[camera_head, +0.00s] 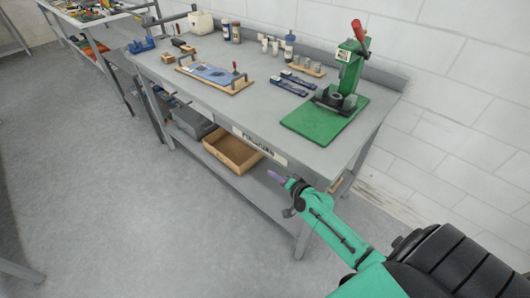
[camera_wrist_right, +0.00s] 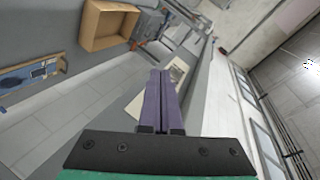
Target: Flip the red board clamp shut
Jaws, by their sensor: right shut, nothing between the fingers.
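A wooden board (camera_head: 241,88) lies on the workbench with a blue-grey plate (camera_head: 210,72) on it. A small clamp with a red-tipped handle (camera_head: 235,67) stands up at the board's right end. A dark handle part shows at its left end; details are too small to tell. My right gripper (camera_head: 276,176) is low in front of the bench's front edge, well away from the board and empty. Its purple fingers (camera_wrist_right: 162,100) are together in the right wrist view. The clamp is not identifiable in that view. My left gripper is out of view.
A green press (camera_head: 350,68) with a red lever stands on a green mat (camera_head: 318,122) at the bench's right. Blue-black tools (camera_head: 290,86), bottles (camera_head: 289,45) and small parts stand behind the board. A cardboard box (camera_head: 233,151) sits on the lower shelf. The bench front (camera_head: 300,150) is clear.

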